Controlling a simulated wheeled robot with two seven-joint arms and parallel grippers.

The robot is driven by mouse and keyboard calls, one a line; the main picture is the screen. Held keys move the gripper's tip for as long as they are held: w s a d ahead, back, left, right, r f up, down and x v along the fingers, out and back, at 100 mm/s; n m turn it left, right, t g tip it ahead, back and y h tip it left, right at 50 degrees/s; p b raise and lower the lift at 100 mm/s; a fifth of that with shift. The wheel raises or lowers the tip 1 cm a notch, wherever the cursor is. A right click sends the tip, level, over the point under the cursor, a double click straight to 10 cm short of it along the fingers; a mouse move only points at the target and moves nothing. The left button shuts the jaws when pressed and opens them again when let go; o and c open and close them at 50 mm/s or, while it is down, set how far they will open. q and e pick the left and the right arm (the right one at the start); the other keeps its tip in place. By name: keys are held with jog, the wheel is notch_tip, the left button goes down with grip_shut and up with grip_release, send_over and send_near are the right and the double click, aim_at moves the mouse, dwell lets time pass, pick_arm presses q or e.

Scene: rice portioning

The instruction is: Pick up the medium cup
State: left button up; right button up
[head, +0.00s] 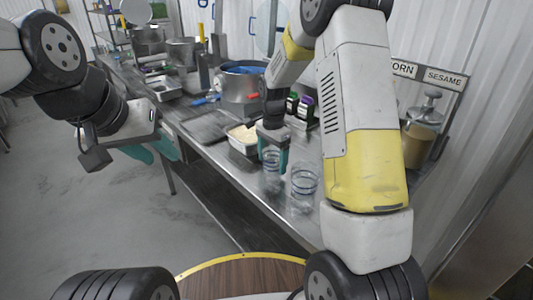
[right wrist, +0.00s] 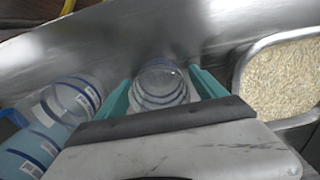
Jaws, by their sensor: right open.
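A clear cup with blue bands (head: 271,160) stands on the steel table. My right gripper (head: 273,157) is open above it, with one teal finger on each side. In the right wrist view the cup (right wrist: 162,84) sits between the open fingertips; I cannot tell whether they touch it. A second banded clear cup (head: 304,184) stands to its right in the head view. Cups of the same kind (right wrist: 75,98) show at the left of the wrist view; their sizes are hard to compare. My left gripper (head: 152,150) hangs off the table's left edge, teal fingers apart and empty.
A metal pan of rice (head: 242,148) stands close to the cups; its rice also shows in the right wrist view (right wrist: 284,78). A large pot (head: 240,90), small dark bottles (head: 305,106) and a dispenser (head: 425,120) stand near. The floor left of the table is clear.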

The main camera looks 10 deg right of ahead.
jog(key=shift+f, duration=0.1)
jog(key=c, duration=1.4)
jog(key=shift+c, duration=0.2)
